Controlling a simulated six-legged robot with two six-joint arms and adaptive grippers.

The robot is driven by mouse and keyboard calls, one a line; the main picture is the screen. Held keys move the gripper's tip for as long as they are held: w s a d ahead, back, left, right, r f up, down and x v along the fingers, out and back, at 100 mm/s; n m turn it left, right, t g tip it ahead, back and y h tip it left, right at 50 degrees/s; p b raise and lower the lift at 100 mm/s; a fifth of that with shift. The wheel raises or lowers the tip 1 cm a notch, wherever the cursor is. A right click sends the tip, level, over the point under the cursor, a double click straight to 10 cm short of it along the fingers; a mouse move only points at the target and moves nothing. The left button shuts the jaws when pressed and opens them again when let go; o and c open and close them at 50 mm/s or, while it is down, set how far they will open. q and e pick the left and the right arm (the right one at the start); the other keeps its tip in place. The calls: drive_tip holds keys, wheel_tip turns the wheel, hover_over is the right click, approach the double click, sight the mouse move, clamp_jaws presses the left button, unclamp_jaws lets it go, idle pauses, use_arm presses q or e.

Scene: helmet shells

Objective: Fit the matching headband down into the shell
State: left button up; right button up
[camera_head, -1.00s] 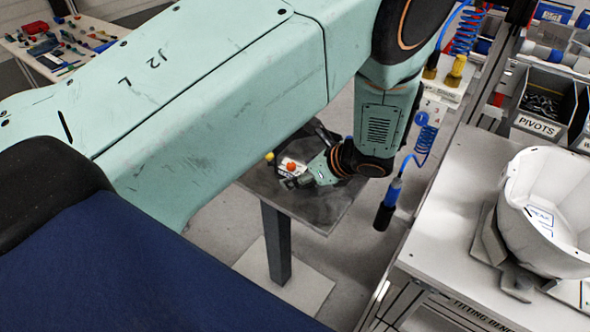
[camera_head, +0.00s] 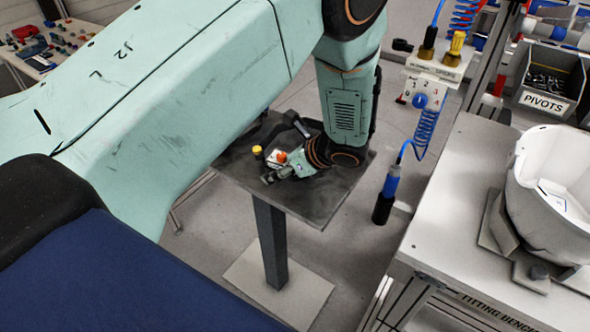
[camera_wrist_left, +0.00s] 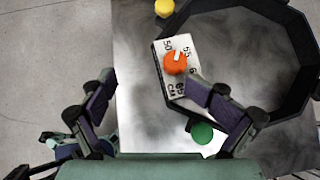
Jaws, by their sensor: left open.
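The white shell (camera_head: 548,195) sits open side up on a grey support on the bench at the right of the head view, with a printed label inside. A black angular band (camera_wrist_left: 300,85), apparently the headband, lies on the dark stand top at the upper right of the wrist view. Part of it shows in the head view (camera_head: 288,122). My left gripper (camera_wrist_left: 150,85) is open above the stand, with its fingers either side of a white dial plate (camera_wrist_left: 165,95) with an orange knob; the band is not between them. It also shows in the head view (camera_head: 272,176). My right gripper is out of view.
The dark stand top (camera_head: 325,205) also carries a yellow knob (camera_wrist_left: 164,8) and a green button (camera_wrist_left: 202,133). A hanging blue tool (camera_head: 386,195) is between stand and bench. A PIVOTS bin (camera_head: 548,90) stands behind the shell. The bench front (camera_head: 440,235) is clear.

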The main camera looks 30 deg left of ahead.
use_arm(q)
drive_tip(key=shift+s+a+f, duration=0.15)
drive_tip(key=shift+s+f, duration=0.1)
drive_tip(key=shift+f, duration=0.25)
drive_tip(key=shift+s+a+f, duration=0.1)
drive_tip(key=shift+s+f, duration=0.15)
drive_tip(key=shift+f, duration=0.25)
drive_tip(key=shift+a, duration=0.3)
drive_tip(key=shift+r, duration=0.1)
drive_tip(key=shift+w+d+r, duration=0.1)
drive_tip(key=shift+w+d, duration=0.05)
drive_tip(key=shift+c, duration=1.4)
drive_tip(key=c, duration=0.6)
clamp_jaws()
